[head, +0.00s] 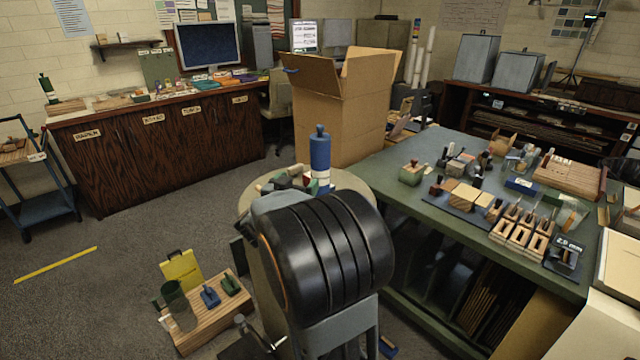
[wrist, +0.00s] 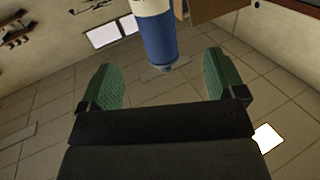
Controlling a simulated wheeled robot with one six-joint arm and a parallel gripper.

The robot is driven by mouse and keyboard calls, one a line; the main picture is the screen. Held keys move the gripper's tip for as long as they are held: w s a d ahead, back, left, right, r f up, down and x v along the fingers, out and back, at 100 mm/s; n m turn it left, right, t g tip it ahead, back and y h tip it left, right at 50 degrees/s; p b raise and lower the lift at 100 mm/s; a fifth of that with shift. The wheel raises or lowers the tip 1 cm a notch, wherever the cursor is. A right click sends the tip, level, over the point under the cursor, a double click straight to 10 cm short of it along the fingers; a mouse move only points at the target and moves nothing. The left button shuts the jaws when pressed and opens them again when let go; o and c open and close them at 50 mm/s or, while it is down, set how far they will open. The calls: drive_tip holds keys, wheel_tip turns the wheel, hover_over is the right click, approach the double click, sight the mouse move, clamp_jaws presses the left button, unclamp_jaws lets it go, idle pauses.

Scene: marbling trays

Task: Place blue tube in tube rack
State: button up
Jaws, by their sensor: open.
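The blue tube (head: 320,152) stands upright, cap up, at the round pale table beyond my arm in the head view. Its lower part is pale with a red patch near it. In the wrist view the blue tube (wrist: 161,40) comes down from the top edge, its capped end between and just beyond the green fingertips. My gripper (wrist: 160,62) is open, with a clear gap on each side of the tube. My arm hides the gripper in the head view. I cannot tell for sure which thing is the tube rack; a slotted wooden holder (head: 521,238) is on the green workbench.
The round table (head: 350,180) also holds small green and red items. A large open cardboard box (head: 338,115) stands just behind it. The green workbench (head: 405,160) at right is crowded. A wooden crate-like stand (head: 215,318) is on the floor at left; floor farther left is mostly clear.

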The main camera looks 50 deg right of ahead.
sight(316, 165)
drive_tip(key=x, duration=1.3)
drive_tip(key=shift+s+d+r, duration=0.1)
drive_tip(key=shift+s+d, duration=0.1)
drive_tip(key=shift+s, duration=0.1)
drive_tip(key=shift+c, duration=0.4)
drive_tip(key=c, duration=1.2)
drive_tip(key=shift+c, duration=0.8)
drive_tip(key=shift+r, duration=0.15)
